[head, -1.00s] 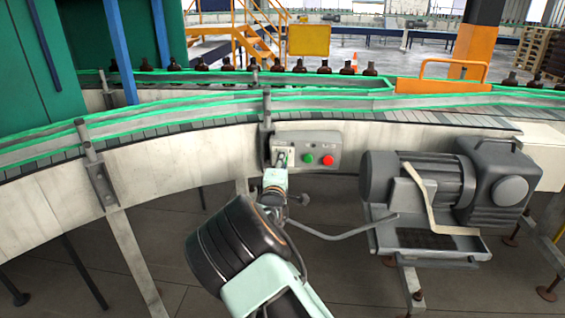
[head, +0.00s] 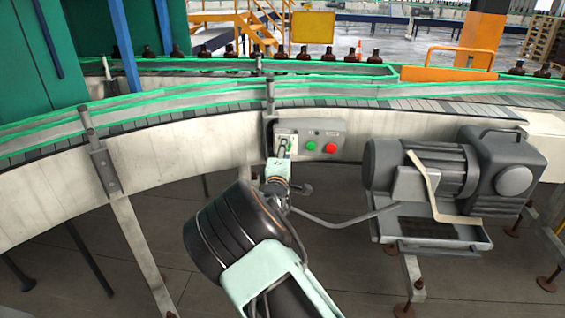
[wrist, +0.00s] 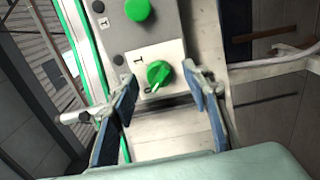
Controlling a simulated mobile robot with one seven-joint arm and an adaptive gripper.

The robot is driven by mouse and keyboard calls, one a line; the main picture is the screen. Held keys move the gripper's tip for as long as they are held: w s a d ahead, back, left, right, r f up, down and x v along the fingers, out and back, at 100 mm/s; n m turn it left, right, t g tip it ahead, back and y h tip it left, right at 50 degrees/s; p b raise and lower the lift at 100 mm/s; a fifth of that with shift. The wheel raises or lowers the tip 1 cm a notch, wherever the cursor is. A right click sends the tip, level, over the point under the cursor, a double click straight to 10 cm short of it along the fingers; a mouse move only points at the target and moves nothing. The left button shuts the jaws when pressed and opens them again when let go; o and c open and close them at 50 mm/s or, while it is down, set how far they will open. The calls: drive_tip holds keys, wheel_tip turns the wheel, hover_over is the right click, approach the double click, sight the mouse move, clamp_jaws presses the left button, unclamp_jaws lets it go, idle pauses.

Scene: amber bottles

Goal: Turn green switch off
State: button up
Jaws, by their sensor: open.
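The green switch (wrist: 158,74) is a round knob on a white plate marked 1 and 0 in the wrist view. A pale line on the knob points down toward the 0 side. My gripper (wrist: 163,88) is open, with one blue-padded finger on each side of the knob. I cannot tell whether either fingertip touches it. In the head view my gripper (head: 283,148) is at the left end of the grey control box (head: 335,133) and hides the switch.
A green button (head: 311,145) and a red button (head: 330,148) sit right of my gripper on the same box. A conveyor (head: 190,115) curves behind it, carrying a row of amber bottles farther back. A grey motor (head: 440,172) stands to the right.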

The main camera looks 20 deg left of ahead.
drive_tip(key=v, duration=1.1)
drive_tip(key=shift+d, duration=0.1)
